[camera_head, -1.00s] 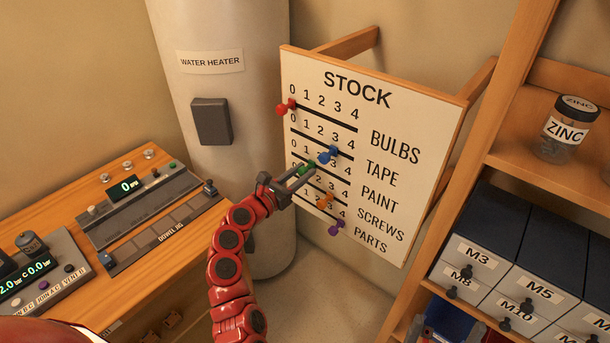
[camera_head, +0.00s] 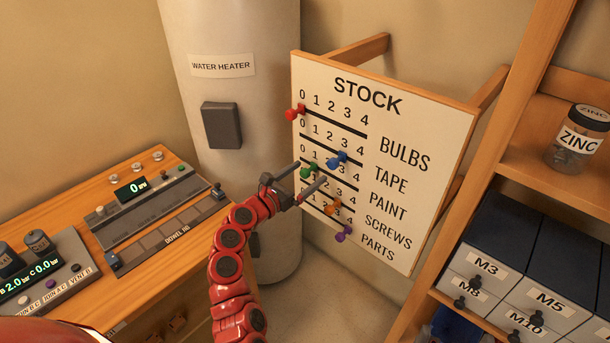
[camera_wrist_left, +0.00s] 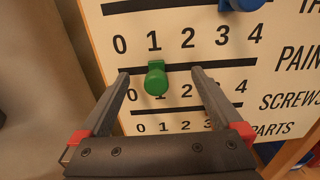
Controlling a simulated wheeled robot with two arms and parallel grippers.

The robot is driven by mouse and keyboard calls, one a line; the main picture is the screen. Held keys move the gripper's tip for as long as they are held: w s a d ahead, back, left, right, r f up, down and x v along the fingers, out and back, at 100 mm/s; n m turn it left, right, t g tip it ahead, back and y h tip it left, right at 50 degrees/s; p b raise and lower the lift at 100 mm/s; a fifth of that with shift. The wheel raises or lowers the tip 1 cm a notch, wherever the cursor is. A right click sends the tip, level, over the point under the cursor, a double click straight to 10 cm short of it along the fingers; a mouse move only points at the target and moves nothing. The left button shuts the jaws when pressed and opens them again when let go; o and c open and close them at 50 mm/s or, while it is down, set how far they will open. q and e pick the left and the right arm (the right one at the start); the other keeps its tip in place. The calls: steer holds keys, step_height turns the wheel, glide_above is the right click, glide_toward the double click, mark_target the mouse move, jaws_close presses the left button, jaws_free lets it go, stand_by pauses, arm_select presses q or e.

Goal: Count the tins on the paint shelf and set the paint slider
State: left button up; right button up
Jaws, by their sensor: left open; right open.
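The STOCK board (camera_head: 440,120) has rows for bulbs, tape, paint, screws and parts. The green paint slider (camera_head: 307,172) sits at 1 on its row; its knob also shows in the left wrist view (camera_wrist_left: 155,82). My left gripper (camera_head: 311,175) is open at the board, one finger on each side of the green knob. In the left wrist view a gap shows between the knob and each finger (camera_wrist_left: 159,72). The paint shelf and its tins are not visible. My right gripper is not in view.
Other sliders are close by: red (camera_head: 295,113) at 0, blue (camera_head: 337,160) above right, orange (camera_head: 332,207) and purple (camera_head: 344,234) below. A water heater (camera_head: 235,70) stands behind, a control bench (camera_head: 150,170) left, a wooden shelf with a ZINC jar (camera_head: 578,140) right.

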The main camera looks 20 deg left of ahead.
arm_select(q)
steer(key=shift+s+a+p, duration=0.15)
steer(key=shift+s+p, duration=0.1)
steer(key=shift+p, duration=0.15)
steer(key=shift+p+v, duration=0.45)
steer(key=shift+v, duration=1.2)
steer(key=shift+p+v, duration=0.45)
steer(key=shift+v, duration=2.35)
